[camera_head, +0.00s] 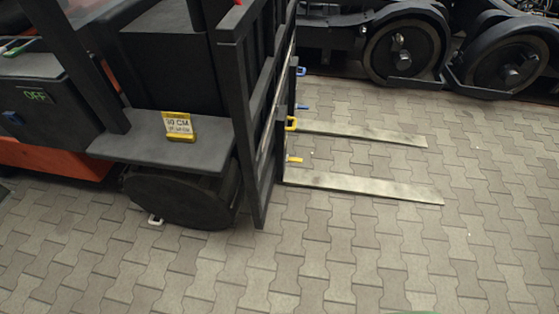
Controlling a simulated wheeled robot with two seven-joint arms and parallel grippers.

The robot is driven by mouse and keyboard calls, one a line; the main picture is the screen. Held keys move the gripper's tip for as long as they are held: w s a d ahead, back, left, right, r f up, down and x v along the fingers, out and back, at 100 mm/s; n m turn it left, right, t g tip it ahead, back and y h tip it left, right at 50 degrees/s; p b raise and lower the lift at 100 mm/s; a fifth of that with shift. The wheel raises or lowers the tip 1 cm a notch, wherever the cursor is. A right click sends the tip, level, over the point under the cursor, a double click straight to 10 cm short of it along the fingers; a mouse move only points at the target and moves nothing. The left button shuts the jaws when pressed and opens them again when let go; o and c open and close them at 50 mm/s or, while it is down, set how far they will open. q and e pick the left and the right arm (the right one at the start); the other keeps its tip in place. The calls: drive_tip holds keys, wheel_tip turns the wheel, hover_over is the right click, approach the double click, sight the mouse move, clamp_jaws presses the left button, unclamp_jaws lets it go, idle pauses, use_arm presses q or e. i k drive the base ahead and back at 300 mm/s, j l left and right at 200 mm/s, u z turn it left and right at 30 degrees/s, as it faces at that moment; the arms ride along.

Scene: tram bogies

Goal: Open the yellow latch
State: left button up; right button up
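A yellow latch (291,124) sits on the forklift's mast, beside the root of the far fork. It looks like a small yellow loop; whether it is open or closed I cannot tell. A smaller flat yellow piece (295,159) shows lower down, near the root of the near fork. Neither of my grippers is in view.
The forklift (250,110) fills the left side. Its two forks (370,189) stick out to the right, low over the paving (340,250). Blue latches (301,71) sit on the mast. A yellow sign (180,127) stands on the fender. Tram wheels (403,50) stand behind. The front paving is clear.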

sight(288, 159)
drive_tip(key=i+l, duration=0.15)
drive_tip(key=l, duration=0.25)
drive_tip(key=i+l+u, duration=0.15)
drive_tip(key=l, duration=0.2)
drive_tip(key=i+l, duration=0.1)
drive_tip(key=l, duration=0.3)
drive_tip(key=i+l+u, duration=0.1)
drive_tip(key=l, duration=0.3)
drive_tip(key=i+l+u, duration=0.3)
drive_tip(key=i+l, duration=0.4)
